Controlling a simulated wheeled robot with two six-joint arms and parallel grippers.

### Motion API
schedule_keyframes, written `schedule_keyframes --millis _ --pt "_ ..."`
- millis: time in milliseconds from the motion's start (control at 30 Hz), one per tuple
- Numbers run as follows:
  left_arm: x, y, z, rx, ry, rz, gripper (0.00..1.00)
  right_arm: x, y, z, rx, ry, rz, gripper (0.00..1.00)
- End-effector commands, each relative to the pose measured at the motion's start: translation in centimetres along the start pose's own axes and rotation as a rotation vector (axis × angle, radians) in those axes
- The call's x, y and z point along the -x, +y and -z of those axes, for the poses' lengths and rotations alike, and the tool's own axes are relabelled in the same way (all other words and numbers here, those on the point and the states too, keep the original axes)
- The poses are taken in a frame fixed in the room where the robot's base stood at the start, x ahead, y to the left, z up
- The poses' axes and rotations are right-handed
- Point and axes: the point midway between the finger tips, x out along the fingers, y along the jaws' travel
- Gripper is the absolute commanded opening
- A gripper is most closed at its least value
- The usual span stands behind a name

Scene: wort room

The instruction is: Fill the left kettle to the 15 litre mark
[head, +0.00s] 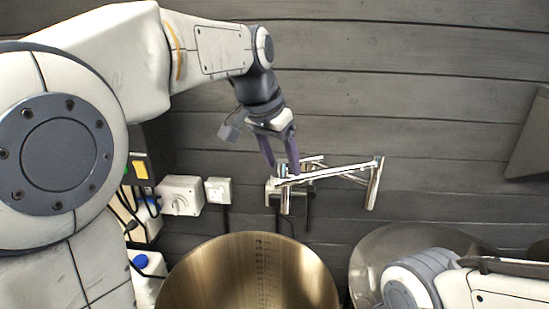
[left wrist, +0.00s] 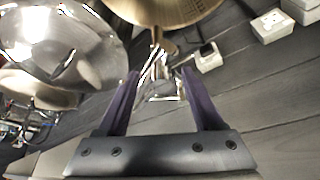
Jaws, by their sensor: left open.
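The left kettle (head: 205,270) is a wide metal pot with a brass-coloured inside and a dark litre scale on its far inner wall; its bottom is out of frame, so I cannot tell its water level. It also shows in the left wrist view (left wrist: 165,10). A chrome wall tap (head: 335,178) has a jointed spout reaching right, its down-turned end nearer the right kettle (head: 400,235). My left gripper (head: 282,166) is open, pointing down, its fingers around the tap's left end. In the left wrist view the tap (left wrist: 160,75) lies between the fingers. I see no running water.
Blue-capped containers (head: 148,262) stand left of the left kettle. My right arm crosses the right kettle's front; its gripper is out of view.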

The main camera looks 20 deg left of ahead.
Motion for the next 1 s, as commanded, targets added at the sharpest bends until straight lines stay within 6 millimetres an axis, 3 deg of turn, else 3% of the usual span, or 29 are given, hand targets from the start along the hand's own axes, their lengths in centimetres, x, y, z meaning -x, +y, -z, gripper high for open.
schedule_keyframes --millis 67,233,267,467,1000 --pt "0.0 0.0 0.0 0.000 0.000 0.000 0.68 0.0 0.0 0.0 0.000 0.000 0.000 0.57" --pt "0.0 0.0 0.0 0.001 0.000 0.000 0.03 0.0 0.0 0.0 0.000 0.000 0.000 0.57" --pt "0.0 0.0 0.0 0.001 0.000 0.000 0.00 0.0 0.0 0.0 0.000 0.000 0.000 0.57" --pt "0.1 -0.2 0.0 -0.041 -0.002 -0.017 0.00 0.2 0.0 0.0 0.000 0.000 0.000 0.57" --pt "0.1 -0.8 0.5 -0.674 0.000 -0.285 0.00 2.9 -0.2 0.2 0.000 0.000 0.000 0.57"
